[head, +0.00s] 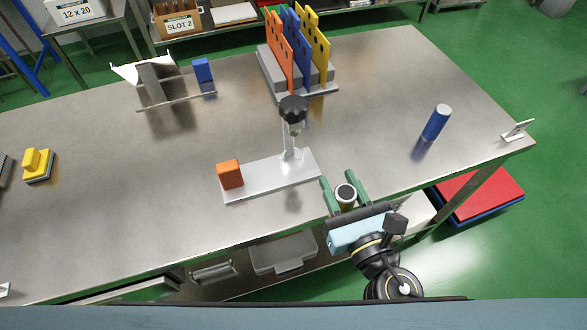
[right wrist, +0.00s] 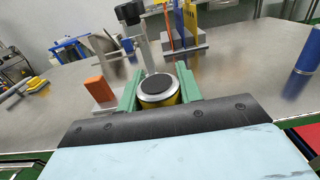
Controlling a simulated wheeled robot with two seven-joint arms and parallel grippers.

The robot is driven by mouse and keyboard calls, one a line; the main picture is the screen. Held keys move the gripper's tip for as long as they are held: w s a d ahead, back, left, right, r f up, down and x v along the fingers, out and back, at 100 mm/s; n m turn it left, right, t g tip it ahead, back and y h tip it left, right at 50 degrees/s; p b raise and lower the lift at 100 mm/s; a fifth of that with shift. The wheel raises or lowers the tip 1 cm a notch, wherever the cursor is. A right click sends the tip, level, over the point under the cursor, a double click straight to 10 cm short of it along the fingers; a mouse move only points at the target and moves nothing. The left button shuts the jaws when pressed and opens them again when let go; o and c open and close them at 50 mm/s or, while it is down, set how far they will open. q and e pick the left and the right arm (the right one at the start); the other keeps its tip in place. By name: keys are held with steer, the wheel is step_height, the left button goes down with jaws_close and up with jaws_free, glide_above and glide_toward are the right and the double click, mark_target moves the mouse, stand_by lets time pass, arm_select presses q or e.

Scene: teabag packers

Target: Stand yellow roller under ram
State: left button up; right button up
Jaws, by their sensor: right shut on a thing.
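My right gripper (head: 344,189) is shut on the yellow roller (head: 346,196), at the table's front edge. The roller's dark, silver-rimmed end faces up. In the right wrist view the yellow roller (right wrist: 160,93) sits between the green fingers, a little yellow showing below the rim; its lower part is hidden. The ram (head: 291,128), a post with a black knob, stands on a pale base plate (head: 262,180) left of and beyond my gripper. The roller is apart from it. An orange block (head: 230,174) sits at the plate's left end. My left gripper is not in view.
A blue roller (head: 437,122) stands upright on the right of the steel table (head: 380,100). A rack with orange, blue and yellow plates (head: 290,55) is behind the ram. A metal bracket (head: 155,82) and a yellow-handled block (head: 38,163) are left. The table between ram and blue roller is clear.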

steer(key=shift+n+y, duration=0.3)
steer(key=shift+y, duration=0.3)
steer(key=w+a, duration=0.2)
steer(key=w, duration=0.1)
steer(key=w+a+f, duration=0.1)
steer(key=w+a, duration=0.1)
steer(key=w, duration=0.1)
steer(key=w+a, duration=0.3)
steer(key=w, duration=0.1)
steer(key=shift+w+a+f, duration=0.1)
steer(key=shift+f, duration=0.3)
steer(key=shift+w+a, duration=0.2)
steer(key=shift+w, duration=0.4)
steer(key=x, duration=0.3)
steer(key=shift+w+a+f, duration=0.1)
steer(key=shift+w+a, duration=0.1)
steer(key=shift+w, duration=0.1)
steer(key=shift+f+b, duration=0.4)
steer(key=shift+s+d+r, duration=0.1)
steer(key=shift+s, duration=0.05)
steer(key=o, duration=1.1)
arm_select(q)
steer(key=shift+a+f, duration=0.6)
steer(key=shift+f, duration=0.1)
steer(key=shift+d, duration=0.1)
